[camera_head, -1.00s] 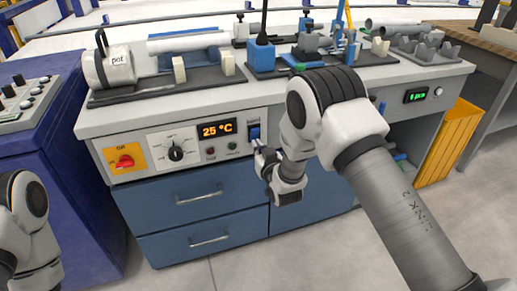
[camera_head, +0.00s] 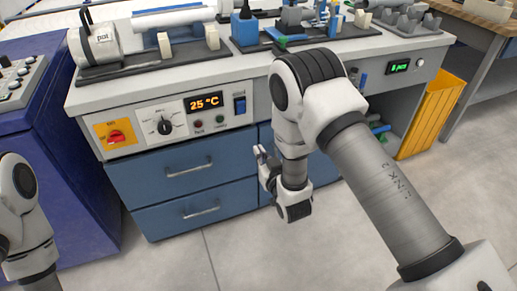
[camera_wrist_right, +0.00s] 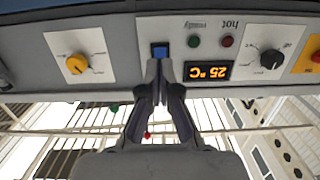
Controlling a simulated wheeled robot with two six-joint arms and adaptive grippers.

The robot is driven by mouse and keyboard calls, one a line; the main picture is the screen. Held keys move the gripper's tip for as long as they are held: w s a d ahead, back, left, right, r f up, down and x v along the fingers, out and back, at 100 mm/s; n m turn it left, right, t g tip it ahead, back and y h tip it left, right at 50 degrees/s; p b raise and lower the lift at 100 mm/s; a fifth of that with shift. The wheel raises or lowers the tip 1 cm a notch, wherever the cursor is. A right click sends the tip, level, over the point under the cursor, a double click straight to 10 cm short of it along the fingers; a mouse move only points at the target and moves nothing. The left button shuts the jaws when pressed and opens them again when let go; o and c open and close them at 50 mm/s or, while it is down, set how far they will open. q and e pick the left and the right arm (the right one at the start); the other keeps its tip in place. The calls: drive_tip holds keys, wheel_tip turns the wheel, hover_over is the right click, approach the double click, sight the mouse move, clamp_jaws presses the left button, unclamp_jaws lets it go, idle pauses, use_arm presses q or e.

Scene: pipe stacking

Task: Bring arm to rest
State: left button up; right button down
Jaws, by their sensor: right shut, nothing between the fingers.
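My right arm (camera_head: 335,100) crosses the head view and hangs in front of the bench. My right gripper (camera_head: 260,153) is shut and empty, in front of the blue drawers and below the blue rocker switch (camera_head: 239,104). In the right wrist view the shut fingertips (camera_wrist_right: 158,68) point at the blue switch (camera_wrist_right: 160,52), with a gap that I cannot judge. That view shows the panel upside down. Part of my left arm (camera_head: 22,215) shows at the left edge of the head view; its gripper is out of view.
The bench panel carries a red knob (camera_head: 116,137), a black dial (camera_head: 165,127) and a 25 °C display (camera_head: 204,103). A blue cabinet (camera_head: 60,170) stands left, a yellow bin (camera_head: 430,115) right. The floor in front is clear.

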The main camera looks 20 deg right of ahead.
drive_tip(key=s+d+f+m+g+h, duration=0.15)
drive_tip(key=s+f+g, duration=0.25)
drive_tip(key=s+f, duration=0.5)
drive_tip(key=s+d+f+n+g+y, duration=0.1)
drive_tip(key=s+d+f+g, duration=0.25)
drive_tip(key=s+f, duration=0.45)
drive_tip(key=s+a+f+g, duration=0.15)
drive_tip(key=s+g, duration=0.25)
drive_tip(key=s, duration=0.5)
drive_tip(key=s+d+f+g, duration=0.15)
drive_tip(key=s+g, duration=0.35)
drive_tip(key=s, duration=0.5)
wheel_tip(320, 180, up, 23)
drive_tip(key=a+p, duration=0.1)
drive_tip(key=p, duration=2.2)
drive_tip(key=shift+s+f, duration=0.15)
drive_tip(key=shift+s, duration=0.15)
